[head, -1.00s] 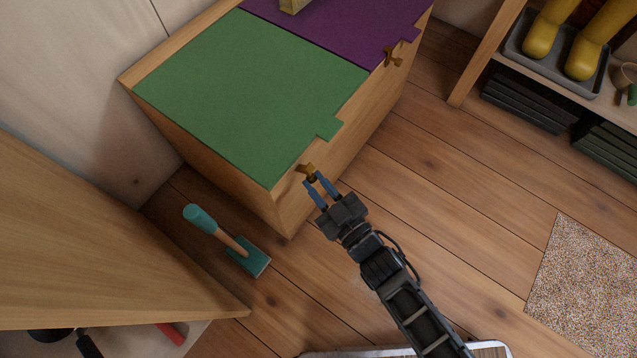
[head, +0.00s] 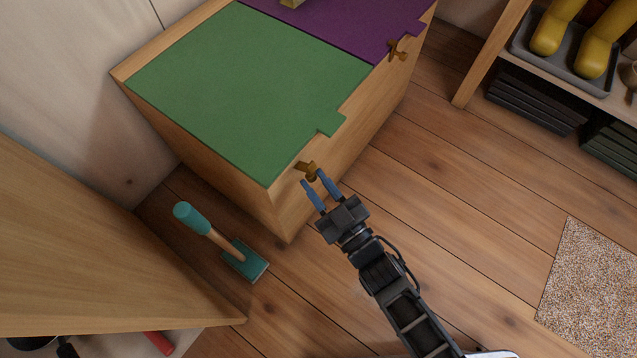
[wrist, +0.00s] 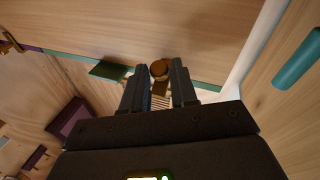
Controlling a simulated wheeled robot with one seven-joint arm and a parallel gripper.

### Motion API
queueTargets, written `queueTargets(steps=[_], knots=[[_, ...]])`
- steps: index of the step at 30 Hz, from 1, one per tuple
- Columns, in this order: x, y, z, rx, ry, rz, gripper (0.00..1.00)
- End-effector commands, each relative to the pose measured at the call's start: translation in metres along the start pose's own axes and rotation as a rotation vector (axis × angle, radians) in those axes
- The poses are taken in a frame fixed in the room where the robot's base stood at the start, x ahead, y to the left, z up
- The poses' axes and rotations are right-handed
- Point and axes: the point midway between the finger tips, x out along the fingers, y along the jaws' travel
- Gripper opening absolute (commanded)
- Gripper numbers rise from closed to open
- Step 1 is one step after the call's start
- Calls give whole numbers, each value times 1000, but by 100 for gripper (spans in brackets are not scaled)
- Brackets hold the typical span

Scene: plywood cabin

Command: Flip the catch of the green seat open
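The green seat (head: 240,90) lies flat and shut on top of a wooden box, with a small tab (head: 333,125) on its front edge. Its brass catch (head: 307,168) is on the box's front face, near the corner closest to me. My gripper (head: 313,181) is at the catch with its blue fingers spread. In the wrist view the catch's round brown knob (wrist: 159,68) shows between and just beyond the fingertips (wrist: 158,72). I cannot tell whether either finger touches it.
A purple seat (head: 345,22) with its own brass catch (head: 397,49) adjoins the green one. A teal-handled brush (head: 245,262) lies on the floor left of my arm. A shelf with yellow boots (head: 553,35) stands right. Floor between is clear.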

Motion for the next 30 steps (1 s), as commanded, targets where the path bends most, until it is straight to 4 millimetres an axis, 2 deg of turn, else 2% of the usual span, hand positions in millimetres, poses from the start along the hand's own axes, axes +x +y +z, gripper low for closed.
queueTargets(steps=[1,6,14,17,27,30], knots=[[0,0,0,0,0,0,33],[0,0,0,0,0,0,47],[-3,0,0,0,-1,0,47],[-12,1,0,0,-2,0,47],[-65,0,0,-1,-3,0,47],[-73,0,0,-1,-1,0,47]])
